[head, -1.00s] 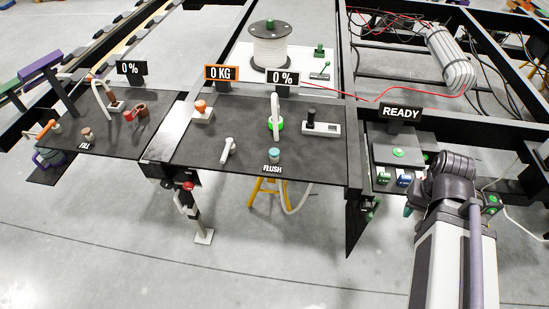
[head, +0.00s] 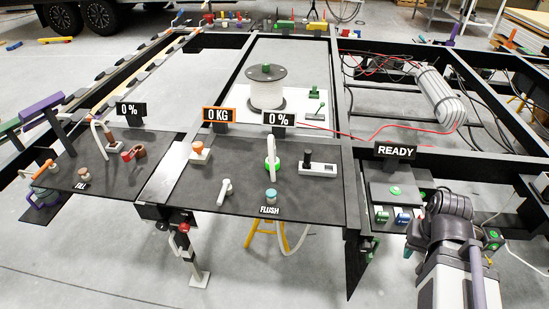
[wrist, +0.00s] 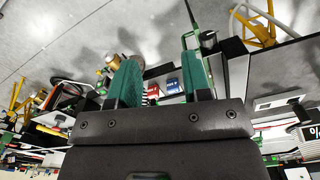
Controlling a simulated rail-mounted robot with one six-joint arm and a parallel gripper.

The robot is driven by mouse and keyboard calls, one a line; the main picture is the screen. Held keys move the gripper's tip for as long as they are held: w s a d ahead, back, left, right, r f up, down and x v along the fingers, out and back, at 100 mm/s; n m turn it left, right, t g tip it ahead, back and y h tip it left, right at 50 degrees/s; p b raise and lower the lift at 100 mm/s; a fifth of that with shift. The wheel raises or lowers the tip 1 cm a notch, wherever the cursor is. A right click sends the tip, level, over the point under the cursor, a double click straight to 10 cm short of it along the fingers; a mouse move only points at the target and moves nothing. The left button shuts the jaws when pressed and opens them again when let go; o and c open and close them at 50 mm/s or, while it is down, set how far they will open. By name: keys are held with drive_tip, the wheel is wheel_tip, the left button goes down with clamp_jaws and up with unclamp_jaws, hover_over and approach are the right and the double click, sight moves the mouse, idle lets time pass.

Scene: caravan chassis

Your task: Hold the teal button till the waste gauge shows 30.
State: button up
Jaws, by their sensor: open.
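The teal button (head: 271,195) stands on the dark panel above the FLUSH label, near the panel's front edge. A display reading 0 % (head: 279,120) stands at the back of that panel, and another 0 % display (head: 130,109) stands on the left FILL panel. Neither display bears the word waste. My gripper (wrist: 158,77) shows in the wrist view with its two green fingers apart and nothing between them.
An orange-framed 0 KG display (head: 216,115), a white lever (head: 225,191), a curved tap (head: 271,150) and a slider block (head: 318,169) share the panel. A READY sign (head: 396,151) stands at right. A cable spool (head: 267,90) stands behind.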

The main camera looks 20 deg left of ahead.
drive_tip(key=shift+c, duration=0.2)
idle(0.6)
